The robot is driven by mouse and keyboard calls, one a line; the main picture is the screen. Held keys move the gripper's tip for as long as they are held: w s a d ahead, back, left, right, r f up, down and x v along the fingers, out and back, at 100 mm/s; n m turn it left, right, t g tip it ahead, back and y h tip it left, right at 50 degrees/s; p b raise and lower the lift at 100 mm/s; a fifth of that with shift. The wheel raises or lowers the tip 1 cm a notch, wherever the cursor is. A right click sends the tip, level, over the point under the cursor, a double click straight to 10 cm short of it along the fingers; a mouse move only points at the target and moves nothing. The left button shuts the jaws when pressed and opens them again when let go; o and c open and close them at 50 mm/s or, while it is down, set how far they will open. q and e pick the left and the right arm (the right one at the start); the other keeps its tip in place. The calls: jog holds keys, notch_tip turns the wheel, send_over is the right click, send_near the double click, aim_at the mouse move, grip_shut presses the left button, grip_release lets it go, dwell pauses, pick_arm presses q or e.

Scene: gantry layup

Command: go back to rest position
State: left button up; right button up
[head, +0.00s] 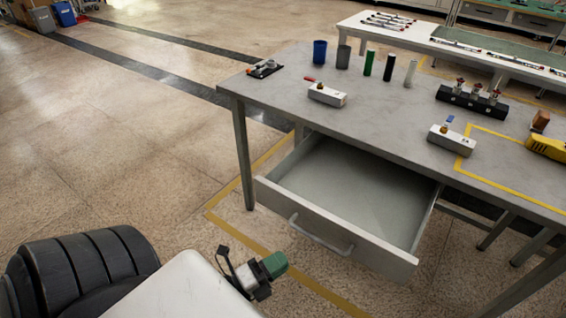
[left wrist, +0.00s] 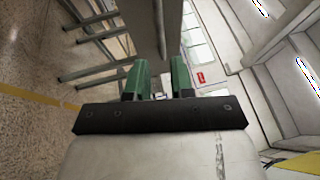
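My left gripper (head: 270,268) is at the lower middle of the head view, in front of the table and just left of the open drawer (head: 340,190). Its green fingers also show in the left wrist view (left wrist: 158,82), apart, with nothing held between them. The drawer is pulled out from under the grey table (head: 390,115), and it looks empty. Its handle (head: 320,236) is apart from my gripper. My right gripper is not in view.
On the table stand a blue cup (head: 319,52), a grey cup (head: 343,56), several upright cylinders, two valve blocks (head: 327,95) (head: 451,139), a black manifold (head: 471,100) and a yellow tool (head: 547,147). The floor to the left is clear.

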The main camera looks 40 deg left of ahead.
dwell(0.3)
pick_arm(q)
jog(key=s+d+f+n+g+y+p, duration=0.1)
jog(key=s+f+n+g+y+p, duration=0.2)
jog(key=f+n, duration=0.5)
jog(key=s+f+n+g+y+p, duration=0.2)
jog(key=s+f+n+g+p, duration=0.25)
jog(key=f, duration=0.85)
jog(key=s+d+f+n+g+p, duration=0.1)
jog(key=s+f+n+g, duration=0.2)
jog(key=s, duration=0.6)
jog(key=s+d+f+n+g, duration=0.1)
jog(key=s+f+n+g, duration=0.3)
jog(key=s, duration=0.5)
notch_tip(320, 180, down, 2)
jog(key=g, duration=0.3)
jog(key=shift+s+f+g+y+p, duration=0.15)
jog(key=shift+s+g+y+p, duration=0.15)
jog(key=shift+g+y+p, duration=0.1)
